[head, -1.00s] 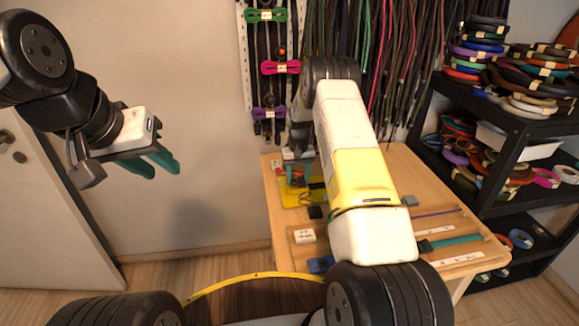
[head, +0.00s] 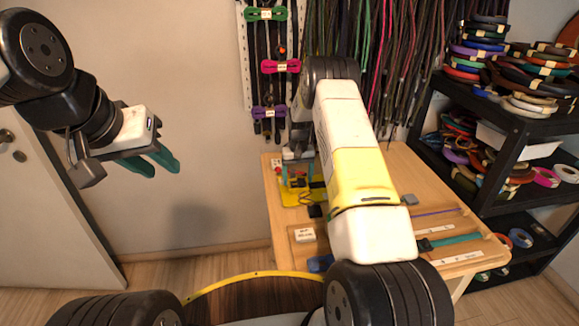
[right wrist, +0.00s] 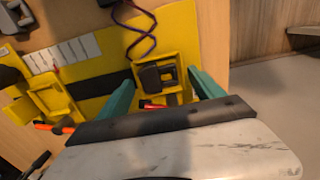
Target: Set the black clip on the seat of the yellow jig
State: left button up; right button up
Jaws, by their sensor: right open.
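The yellow jig (right wrist: 98,57) lies flat on the wooden table and also shows in the head view (head: 290,198). The black clip (right wrist: 149,78) sits on the jig's raised yellow seat (right wrist: 171,60) in the right wrist view. My right gripper (right wrist: 163,90) is open, with one teal finger on each side of the seat and clip. In the head view my right gripper (head: 297,181) is over the jig, with its fingers apart. I cannot tell whether the fingers touch the seat. My left gripper (head: 160,161) is open and empty, in the air far left of the table.
A purple cord (right wrist: 134,28) lies on the jig near the clip. A second yellow holder (right wrist: 50,98) and an orange-handled tool (right wrist: 52,128) are to the left. A white block (head: 304,235) stands on the table (head: 282,222). A black shelf (head: 470,165) stands at right.

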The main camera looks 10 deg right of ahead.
jog(key=s+r+t, duration=0.1)
jog(key=s+r, duration=0.1)
jog(key=r, duration=0.8)
jog(key=s+r, duration=0.2)
jog(key=r, duration=0.8)
jog(key=s+a+r+t+y, duration=0.1)
jog(key=s+a+r+t, duration=0.1)
jog(key=s+r, duration=1.05)
jog(key=s+a+r+t, duration=0.1)
jog(key=s+r, duration=0.1)
jog(key=s, duration=0.9)
jog(key=s+a+r+t+y, duration=0.1)
jog(key=s+r+t, duration=0.1)
jog(key=s, duration=1)
jog(key=shift+r+n, duration=0.25)
jog(key=shift+n, duration=0.05)
